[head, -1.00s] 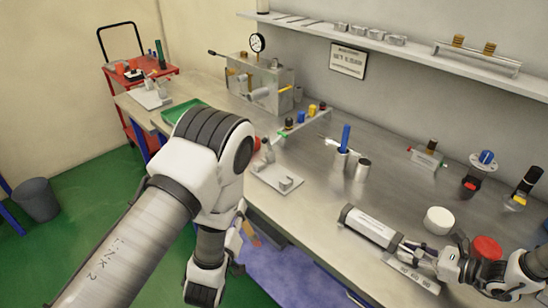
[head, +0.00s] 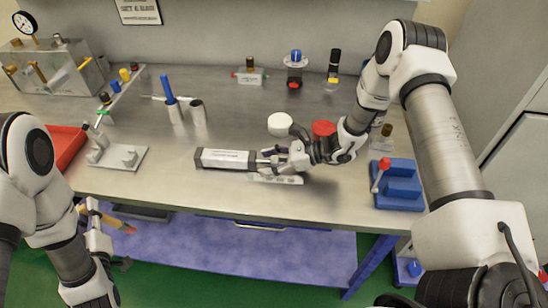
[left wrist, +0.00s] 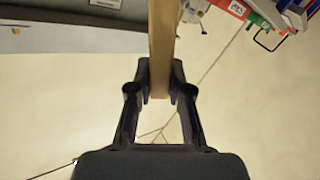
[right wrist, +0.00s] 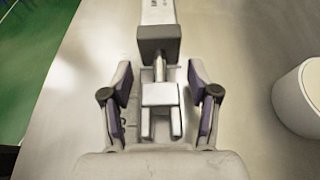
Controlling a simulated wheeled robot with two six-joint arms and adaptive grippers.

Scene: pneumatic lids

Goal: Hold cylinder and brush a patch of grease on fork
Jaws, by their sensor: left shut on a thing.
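The cylinder (head: 222,158) lies on the bench near its front edge, a pale bar with a dark end cap. Its rod and fork (head: 268,160) point right; the right wrist view shows the pale two-pronged fork (right wrist: 161,98). My right gripper (head: 285,157) is open, its fingers apart on either side of the fork with gaps visible. My left gripper (head: 94,222) is off the bench's front edge at the left, shut on a tan wooden handle (left wrist: 162,45), apparently the brush (head: 112,220). The brush's bristles cannot be made out.
A white round tub (head: 280,124) and a red-topped pot (head: 323,128) stand behind my right gripper. A blue stand (head: 400,190) with a red-knobbed lever is to the right. A grey fixture plate (head: 122,158) and a red tray (head: 68,145) lie left. Bench space before the cylinder is narrow.

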